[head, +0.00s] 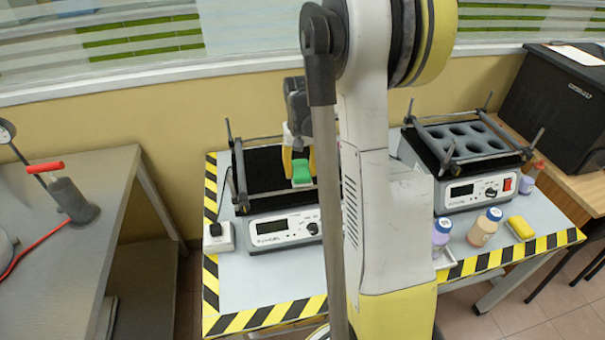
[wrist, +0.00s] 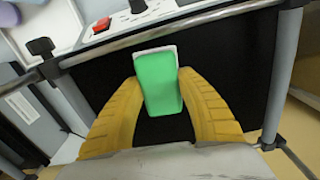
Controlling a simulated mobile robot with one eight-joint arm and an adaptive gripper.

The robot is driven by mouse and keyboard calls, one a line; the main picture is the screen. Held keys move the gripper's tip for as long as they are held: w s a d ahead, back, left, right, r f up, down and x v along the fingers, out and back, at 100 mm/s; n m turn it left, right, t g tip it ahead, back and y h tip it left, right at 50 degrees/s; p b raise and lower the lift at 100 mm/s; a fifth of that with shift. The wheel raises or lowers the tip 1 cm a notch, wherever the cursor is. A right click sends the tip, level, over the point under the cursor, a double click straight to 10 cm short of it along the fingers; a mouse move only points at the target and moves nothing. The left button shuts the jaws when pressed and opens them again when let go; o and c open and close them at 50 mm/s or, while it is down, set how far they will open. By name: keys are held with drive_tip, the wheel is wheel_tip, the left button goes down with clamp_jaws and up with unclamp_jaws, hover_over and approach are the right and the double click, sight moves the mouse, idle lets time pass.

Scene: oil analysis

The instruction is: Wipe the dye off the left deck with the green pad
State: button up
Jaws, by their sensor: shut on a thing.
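My gripper (head: 301,158) is shut on the green pad (head: 301,172) and holds it over the left deck (head: 262,170), a black platform on a shaker with corner posts and rails. In the wrist view, the two yellow fingers of my gripper (wrist: 158,100) clasp the green pad (wrist: 158,82), which has a pale edge, above the black deck (wrist: 215,60). I cannot tell whether the pad touches the deck. No dye shows on the visible part of the deck; my arm hides its right part in the head view.
A second shaker (head: 475,150) with round wells stands at the right. A small white device (head: 218,237) sits left of the left shaker. The left shaker's posts and rails surround the deck.

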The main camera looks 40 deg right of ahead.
drive_tip(key=shift+r+p, duration=1.8)
drive_tip(key=shift+r, duration=1.1)
